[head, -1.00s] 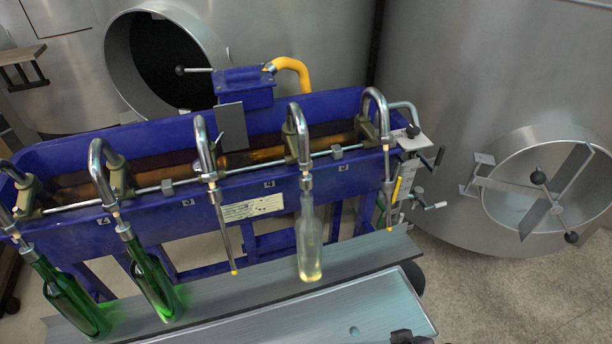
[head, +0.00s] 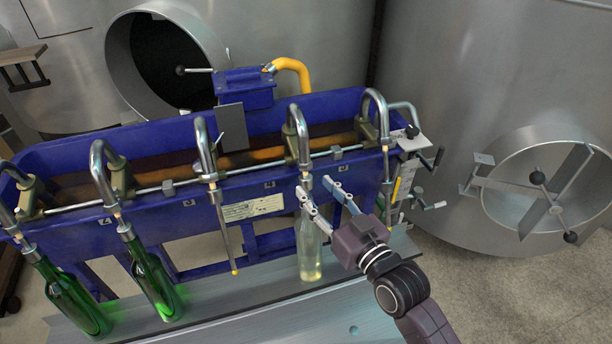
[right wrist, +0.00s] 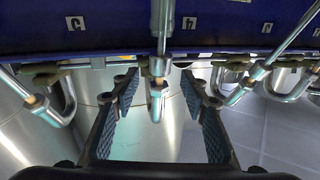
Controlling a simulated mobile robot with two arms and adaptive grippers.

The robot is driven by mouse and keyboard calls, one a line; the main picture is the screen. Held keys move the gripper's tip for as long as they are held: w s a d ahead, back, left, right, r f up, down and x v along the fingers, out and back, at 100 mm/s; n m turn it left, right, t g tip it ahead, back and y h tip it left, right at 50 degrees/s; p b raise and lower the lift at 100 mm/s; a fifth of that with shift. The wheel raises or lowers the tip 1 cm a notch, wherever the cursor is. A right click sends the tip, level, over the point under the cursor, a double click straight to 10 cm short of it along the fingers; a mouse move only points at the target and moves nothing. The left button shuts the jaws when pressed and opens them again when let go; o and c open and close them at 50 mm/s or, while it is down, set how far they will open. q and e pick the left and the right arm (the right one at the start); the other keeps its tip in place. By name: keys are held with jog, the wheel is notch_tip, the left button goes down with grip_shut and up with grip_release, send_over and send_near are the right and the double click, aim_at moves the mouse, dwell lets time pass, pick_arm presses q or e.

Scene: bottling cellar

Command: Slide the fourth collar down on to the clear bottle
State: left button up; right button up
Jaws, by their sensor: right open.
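The clear bottle (head: 310,255) holds a little pale liquid at its base and stands on the grey shelf under the spout marked 4. The metal fourth collar (head: 306,184) is on the filling tube at its neck; whether it touches the bottle mouth I cannot tell. My right gripper (head: 314,187) is open at that height, its fingers partly hiding the bottle's neck and shoulder. In the right wrist view my open right gripper (right wrist: 158,78) has one finger on each side of the fourth collar (right wrist: 158,67), with gaps visible. My left gripper is not in view.
Two green bottles (head: 153,283) hang or stand tilted at spouts to the left. A bare filling tube (head: 227,240) hangs between them and the clear bottle, another at the right. The blue filler trough (head: 330,108) runs behind. A steel tank (head: 470,60) stands at right.

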aim_at(310, 183)
jog(key=shift+p+x, duration=0.35)
jog(key=shift+x, duration=2.3)
jog(key=shift+c, duration=0.7)
jog(key=c, duration=0.6)
